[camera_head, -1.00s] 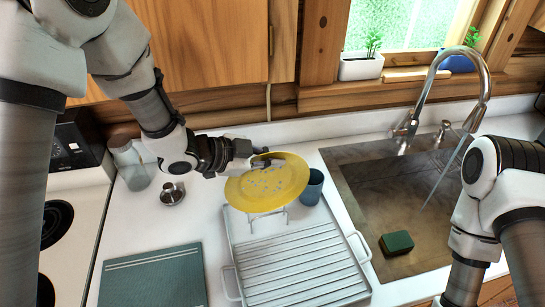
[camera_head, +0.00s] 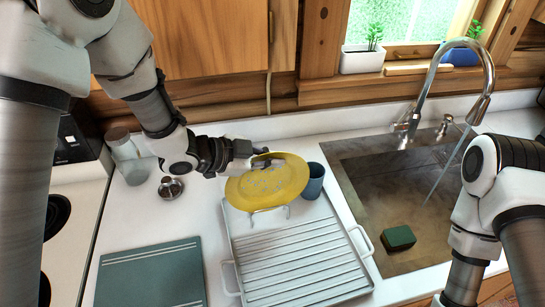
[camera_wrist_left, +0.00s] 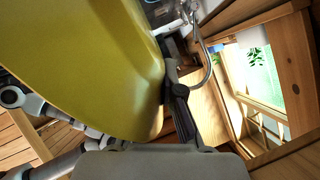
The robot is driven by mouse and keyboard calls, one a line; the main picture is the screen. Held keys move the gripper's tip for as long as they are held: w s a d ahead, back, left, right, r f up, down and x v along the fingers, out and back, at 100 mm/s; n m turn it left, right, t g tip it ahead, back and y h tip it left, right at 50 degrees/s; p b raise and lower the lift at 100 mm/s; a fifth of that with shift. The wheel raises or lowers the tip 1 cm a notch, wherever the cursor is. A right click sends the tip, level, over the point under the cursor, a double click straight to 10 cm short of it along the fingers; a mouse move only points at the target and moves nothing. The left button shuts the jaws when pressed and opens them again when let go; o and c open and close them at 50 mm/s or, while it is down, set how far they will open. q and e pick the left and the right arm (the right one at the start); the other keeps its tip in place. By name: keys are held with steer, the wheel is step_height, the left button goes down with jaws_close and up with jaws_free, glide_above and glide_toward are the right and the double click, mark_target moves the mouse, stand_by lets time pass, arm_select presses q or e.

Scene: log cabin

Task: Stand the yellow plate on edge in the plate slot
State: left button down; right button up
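The yellow plate (camera_head: 268,184) is held above the back end of the white dish rack (camera_head: 236,262). Its broad, speckled face shows in the head view, and it is tilted. My left gripper (camera_head: 264,161) is shut on the plate's far rim. In the left wrist view the plate (camera_wrist_left: 80,70) fills the upper left, with a dark finger (camera_wrist_left: 180,112) at its edge. The wire plate slot (camera_head: 284,209) shows just below the plate's near edge and is partly hidden by it. Whether plate and slot touch, I cannot tell. My right gripper is out of view.
A blue cup (camera_head: 313,182) stands close right of the plate. The sink (camera_head: 375,200), with running water and a green sponge (camera_head: 398,238), lies to the right. A teal board (camera_head: 150,275) lies left of the rack; a glass jar (camera_head: 132,165) stands behind it.

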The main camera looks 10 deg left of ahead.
mark_target(289, 173)
arm_select(q)
steer(key=shift+f+b, duration=1.65)
steer(key=shift+f, duration=0.6)
steer(key=c, duration=1.2)
jaws_free()
steer(key=shift+c, duration=0.2)
steer(key=v, duration=1.2)
